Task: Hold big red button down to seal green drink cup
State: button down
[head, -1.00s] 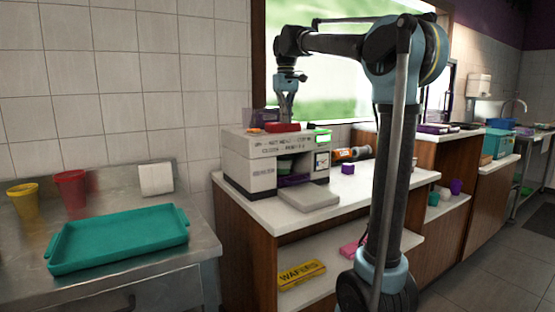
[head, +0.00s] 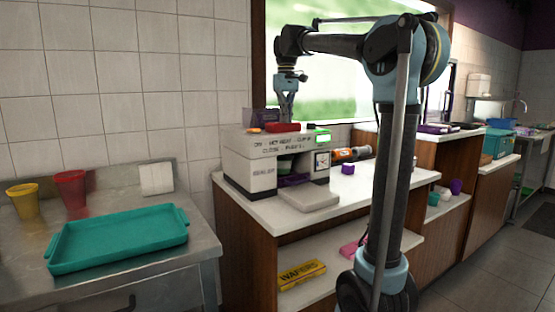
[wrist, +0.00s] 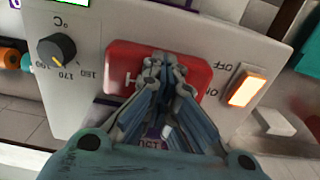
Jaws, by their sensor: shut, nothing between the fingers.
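The big red button (head: 284,127) is on top of the white sealer machine (head: 263,178). It also shows in the wrist view as a wide red block (wrist: 122,60). My gripper (head: 287,118) points straight down over the button. In the wrist view my gripper (wrist: 163,62) is shut and empty, with its fingertips at the middle of the button; they appear to touch it, but how far it is pressed I cannot tell. A dark greenish shape (head: 285,165) shows inside the sealer's opening; I cannot make it out clearly as the green cup.
Beside the button are a lit orange switch (wrist: 246,89) and a temperature dial (wrist: 57,48). A green display (head: 323,138) is lit. An orange-and-dark cylinder (head: 350,154) lies right of the sealer. A teal tray (head: 118,240) rests on the steel counter at left.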

jog(key=shift+s+d+r, duration=0.3)
jog(key=shift+s+d, duration=0.2)
jog(key=shift+s, duration=0.2)
jog(key=shift+s+d+r, duration=0.25)
jog(key=shift+s+d, duration=0.2)
jog(key=shift+s, duration=0.2)
jog(key=shift+r, duration=0.1)
notch_tip(320, 180, up, 8)
jog(key=shift+s+d, duration=0.25)
jog(key=shift+s, duration=0.15)
jog(key=s+d+f+m, duration=0.1)
jog(key=s+d+f, duration=0.3)
jog(key=f, duration=0.2)
jog(key=s+d+f+m+t, duration=0.1)
jog(key=s+d+f, duration=0.3)
jog(key=f, duration=0.3)
jog(key=s+d+f+m, duration=0.1)
jog(key=s+d+f, duration=0.25)
jog(key=f, duration=0.25)
jog(key=s+d+f+m, duration=0.1)
jog(key=s+f, duration=0.4)
jog(key=f, duration=0.5)
jog(key=s+d+f+m, duration=0.1)
jog(key=s+d+f, duration=0.2)
jog(key=s+f, duration=0.3)
jog(key=s+d+f+m+t, duration=0.1)
jog(key=s+d+f, duration=0.2)
jog(key=f, duration=1.1)
jog(key=shift+s+m, duration=0.3)
jog(key=shift+s, duration=0.95)
